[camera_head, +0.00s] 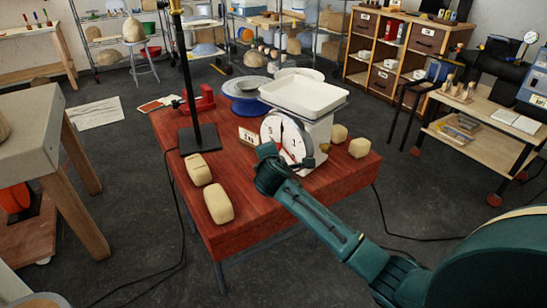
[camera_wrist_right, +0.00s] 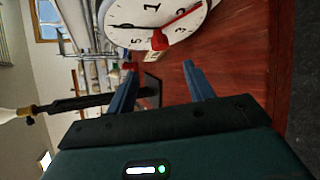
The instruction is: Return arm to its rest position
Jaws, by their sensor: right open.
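My right arm reaches in from the lower right in the head view. Its gripper (camera_head: 267,152) is over the red wooden table (camera_head: 250,232), in front of the lower left of the white scale's dial (camera_head: 279,130). In the right wrist view the two blue fingers (camera_wrist_right: 158,82) stand apart with nothing gripped. The scale dial with its red pointer (camera_wrist_right: 155,18) fills the top of that view, beyond the fingers. A lamp stand, a black pole on a square black base (camera_head: 198,140), stands upright on the table left of the gripper. My left gripper is not in view.
Tan clay blocks (camera_head: 218,203) lie at the table's front left, others (camera_head: 359,148) right of the scale. A small number card (camera_head: 248,136) and a blue wheel (camera_head: 246,98) are near the scale. A black cable (camera_head: 181,225) hangs off the left side. The table's front right is clear.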

